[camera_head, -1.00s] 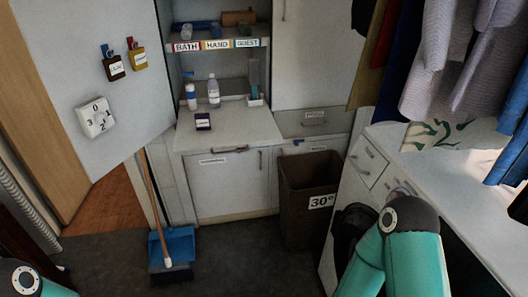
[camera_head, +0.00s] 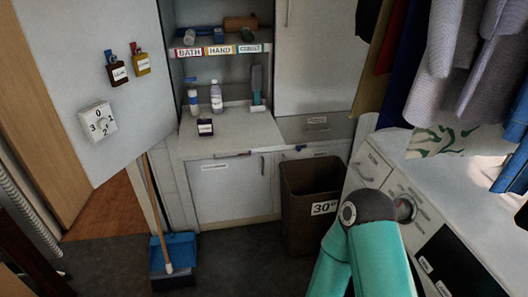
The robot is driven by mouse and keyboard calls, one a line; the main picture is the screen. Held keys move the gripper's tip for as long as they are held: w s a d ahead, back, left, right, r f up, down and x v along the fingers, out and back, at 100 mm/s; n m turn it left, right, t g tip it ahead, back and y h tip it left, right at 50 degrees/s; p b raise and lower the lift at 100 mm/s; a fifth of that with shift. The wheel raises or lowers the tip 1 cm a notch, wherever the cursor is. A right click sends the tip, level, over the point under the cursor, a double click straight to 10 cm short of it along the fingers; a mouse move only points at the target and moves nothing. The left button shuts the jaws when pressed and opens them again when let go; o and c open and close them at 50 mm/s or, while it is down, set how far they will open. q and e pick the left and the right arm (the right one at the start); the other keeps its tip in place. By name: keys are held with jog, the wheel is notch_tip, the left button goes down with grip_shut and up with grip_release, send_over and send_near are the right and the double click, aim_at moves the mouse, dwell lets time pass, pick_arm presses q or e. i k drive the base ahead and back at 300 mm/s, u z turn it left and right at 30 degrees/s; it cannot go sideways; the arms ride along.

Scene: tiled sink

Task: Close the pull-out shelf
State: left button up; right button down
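The likely pull-out shelf (camera_head: 245,135) is a pale flat surface at the cabinet's middle left. A dark bar, perhaps its handle, shows at its front edge above a white cabinet door (camera_head: 225,195). I cannot tell how far out it stands. A dark labelled box, a clear bottle (camera_head: 216,98) and a blue-topped spray bottle (camera_head: 193,98) stand on or behind it. My teal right arm comes up at the lower right, well apart from the shelf; its gripper does not show. My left gripper is not in view.
A brown bin (camera_head: 300,212) marked 30° stands right of the cabinet, close to my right arm. A white appliance (camera_head: 415,190) lies at the right, under hanging clothes. A broom and blue dustpan (camera_head: 177,252) stand front left. Dark floor between dustpan and bin is clear.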

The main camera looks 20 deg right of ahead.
aim_at(242, 127)
jog(key=u, duration=0.1)
jog(key=i, duration=1.15)
jog(key=z, duration=0.5)
